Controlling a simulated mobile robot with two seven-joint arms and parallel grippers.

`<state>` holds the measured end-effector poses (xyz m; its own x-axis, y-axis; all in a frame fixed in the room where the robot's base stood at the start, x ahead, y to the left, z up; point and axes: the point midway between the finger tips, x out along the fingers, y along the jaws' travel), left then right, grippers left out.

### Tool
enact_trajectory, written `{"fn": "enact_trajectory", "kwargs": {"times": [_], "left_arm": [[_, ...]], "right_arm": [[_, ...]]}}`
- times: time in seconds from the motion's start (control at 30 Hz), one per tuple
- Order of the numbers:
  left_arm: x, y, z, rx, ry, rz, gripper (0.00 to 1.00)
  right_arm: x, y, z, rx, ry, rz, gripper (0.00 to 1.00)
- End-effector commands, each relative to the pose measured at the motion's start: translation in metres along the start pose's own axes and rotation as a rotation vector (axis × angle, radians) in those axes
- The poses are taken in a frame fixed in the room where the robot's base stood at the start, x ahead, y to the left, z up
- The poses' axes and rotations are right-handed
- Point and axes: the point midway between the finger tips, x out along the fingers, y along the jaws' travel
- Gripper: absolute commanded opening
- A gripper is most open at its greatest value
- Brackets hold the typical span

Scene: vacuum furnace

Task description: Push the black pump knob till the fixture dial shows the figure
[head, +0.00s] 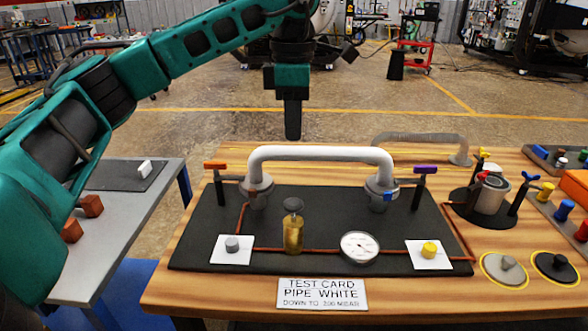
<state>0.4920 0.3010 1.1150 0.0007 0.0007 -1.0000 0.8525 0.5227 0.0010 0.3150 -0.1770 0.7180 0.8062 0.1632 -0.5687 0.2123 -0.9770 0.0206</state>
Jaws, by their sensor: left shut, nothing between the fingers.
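A black pump knob (558,262) stands on a black disc ringed in yellow at the right front of the wooden table. The fixture dial (360,246) is a round white gauge on the dark mat; its needle is too small to read. A test card (322,293) at the table's front edge reads "PIPE WHITE", and its small last line seems to say "DOWN TO 200 MBAR". My left gripper (292,136) is shut and empty, pointing down above and behind the white pipe (320,153), far to the left of the black knob. My right gripper is not in view.
A grey knob (506,264) on a pale disc sits just left of the black one. A steel pot (489,193) and blue-handled valve (523,189) stand behind them. A brass part (293,235) stands on the mat. A grey side table (120,225) is at left.

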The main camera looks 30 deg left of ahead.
Motion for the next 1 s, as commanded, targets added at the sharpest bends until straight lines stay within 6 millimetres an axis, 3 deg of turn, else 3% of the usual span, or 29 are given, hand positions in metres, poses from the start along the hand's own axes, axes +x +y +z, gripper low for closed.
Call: {"fn": "enact_trajectory", "kwargs": {"times": [0.6, 0.8, 1.0], "left_arm": [[0.114, -0.001, -0.001, -0.001, 0.002, -0.003, 0.0], [0.133, -0.001, 0.0, -0.001, 0.001, -0.002, 0.0], [0.137, -0.001, 0.0, -0.001, 0.0, -0.001, 0.0]], "right_arm": [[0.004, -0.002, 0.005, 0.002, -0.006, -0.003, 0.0], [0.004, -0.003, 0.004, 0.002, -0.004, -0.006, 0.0], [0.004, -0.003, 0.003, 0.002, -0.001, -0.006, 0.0]]}}
